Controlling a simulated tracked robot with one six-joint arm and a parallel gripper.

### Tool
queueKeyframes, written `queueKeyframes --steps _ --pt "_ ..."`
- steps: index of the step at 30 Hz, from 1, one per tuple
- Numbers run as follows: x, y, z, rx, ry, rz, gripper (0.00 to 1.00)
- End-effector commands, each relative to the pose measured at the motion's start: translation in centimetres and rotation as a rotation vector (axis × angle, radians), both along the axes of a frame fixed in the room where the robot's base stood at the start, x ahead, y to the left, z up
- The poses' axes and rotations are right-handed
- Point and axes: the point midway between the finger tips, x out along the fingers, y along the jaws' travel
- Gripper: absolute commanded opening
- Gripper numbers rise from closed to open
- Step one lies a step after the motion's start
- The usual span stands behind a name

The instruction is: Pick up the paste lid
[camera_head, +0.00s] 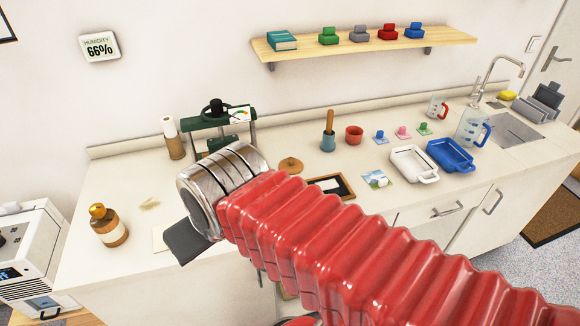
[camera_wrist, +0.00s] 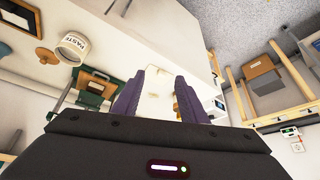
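The paste lid, a round brown disc with a small knob (camera_head: 290,165), lies on the counter just behind my red arm in the head view. In the wrist view what looks like the same lid (camera_wrist: 44,57) lies at the upper left, beside a white jar marked PASTE (camera_wrist: 73,47). My arm seems to hide this jar in the head view. My gripper (camera_wrist: 157,80) is open, its two dark fingers apart with pale surface showing between them. In the head view it is partly hidden behind the wrist, left of the lid and apart from it.
A brown bottle (camera_head: 108,226) stands at the left. A dark framed board (camera_head: 331,187) lies right of the lid. A mortar (camera_head: 328,140), red bowl (camera_head: 354,135) and trays (camera_head: 414,163) stand further right.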

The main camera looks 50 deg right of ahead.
Motion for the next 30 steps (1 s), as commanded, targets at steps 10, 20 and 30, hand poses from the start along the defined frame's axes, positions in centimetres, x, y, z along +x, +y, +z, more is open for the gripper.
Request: queueKeyframes --steps 10,20,30 --pt "3.6 -3.4 0.4 0.204 0.013 -0.401 0.64" --pt "9.3 -10.1 0.2 0.550 0.003 -1.091 0.87" --pt "13.4 -20.0 -1.5 0.922 -0.046 -1.810 0.87"
